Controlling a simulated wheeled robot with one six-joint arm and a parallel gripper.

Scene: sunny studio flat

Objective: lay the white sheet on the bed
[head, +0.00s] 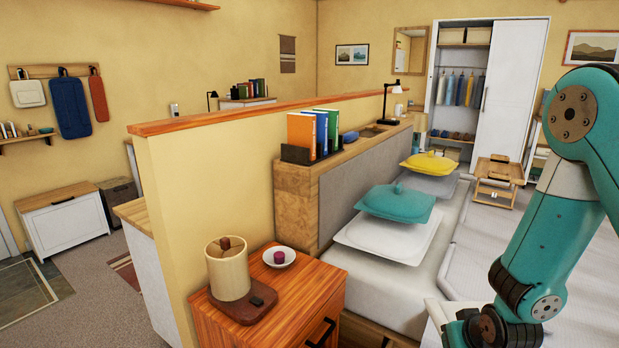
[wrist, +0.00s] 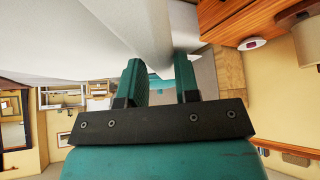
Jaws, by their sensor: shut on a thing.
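The white sheet (head: 495,238) is spread over the right part of the bed in the head view, with its edge running along the mattress. A bare strip of the pale bed (head: 385,288) shows left of that edge. In the wrist view the sheet (wrist: 95,35) fills the upper left, with a raised fold leading between the fingers. My gripper (wrist: 165,75) is shut on this fold. In the head view my arm reaches down to the bottom right, beside the near end of the bed. The fingertips are out of sight there, and my arm hides part of the sheet.
A white pillow (head: 390,239) with a teal cushion (head: 396,202) lies at the headboard (head: 345,190), and a yellow cushion (head: 430,163) lies beyond. The wooden nightstand (head: 300,300) holds a lamp (head: 228,268) and a small bowl (head: 279,257). A wooden tray table (head: 497,175) stands behind.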

